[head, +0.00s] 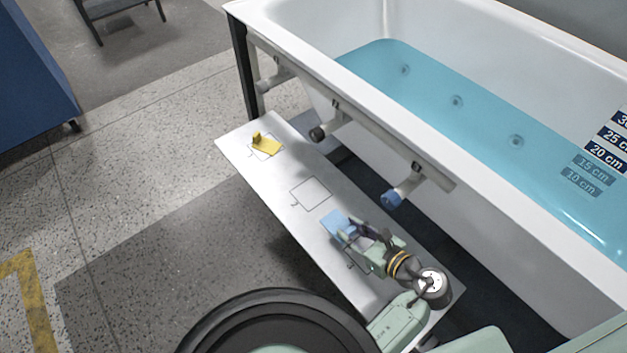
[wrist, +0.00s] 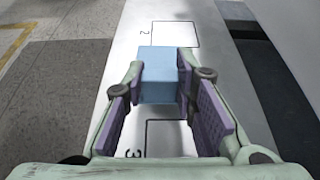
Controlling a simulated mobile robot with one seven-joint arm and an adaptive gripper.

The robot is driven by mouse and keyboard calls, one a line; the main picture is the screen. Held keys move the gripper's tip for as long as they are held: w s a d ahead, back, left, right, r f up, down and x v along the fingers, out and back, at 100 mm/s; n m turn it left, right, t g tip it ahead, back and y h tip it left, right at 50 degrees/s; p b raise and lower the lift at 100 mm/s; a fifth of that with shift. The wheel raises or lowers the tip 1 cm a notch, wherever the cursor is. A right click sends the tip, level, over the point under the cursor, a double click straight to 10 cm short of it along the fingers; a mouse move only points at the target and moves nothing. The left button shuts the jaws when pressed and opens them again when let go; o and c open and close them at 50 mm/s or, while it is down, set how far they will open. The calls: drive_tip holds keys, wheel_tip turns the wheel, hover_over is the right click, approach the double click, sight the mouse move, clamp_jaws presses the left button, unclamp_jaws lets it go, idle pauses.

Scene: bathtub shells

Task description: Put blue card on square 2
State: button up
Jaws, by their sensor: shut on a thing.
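The blue card (head: 332,221) is between the fingers of my gripper (head: 352,234), which is shut on it. In the wrist view the card (wrist: 158,72) sits between the two purple-padded fingers (wrist: 162,92). Square 2 (wrist: 175,34) is an empty black outline ahead of the card, with its number beside it. The same empty square is in the middle of the white board in the head view (head: 311,193). Square 3 (wrist: 168,138) lies partly hidden beneath my gripper. I cannot tell whether the card touches the board.
A yellow card (head: 266,145) with an upright tab lies on the far square of the white board (head: 240,143). The bathtub (head: 470,150), with pipe fittings (head: 392,198) under its rim, runs along the board's right side. Open floor (head: 150,230) lies to the left.

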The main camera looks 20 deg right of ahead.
drive_tip(key=p, duration=0.2)
hover_over(320, 202)
drive_tip(key=shift+s+f, duration=0.15)
drive_tip(key=shift+f, duration=2.3)
drive_tip(key=o, duration=0.9)
drive_tip(key=shift+f, duration=0.15)
drive_tip(key=shift+o, duration=0.2)
drive_tip(key=shift+r, duration=0.25)
drive_tip(key=v, duration=1.1)
drive_tip(key=shift+s+d+b, duration=0.2)
drive_tip(key=shift+s+b, duration=0.1)
drive_tip(key=shift+s, duration=0.05)
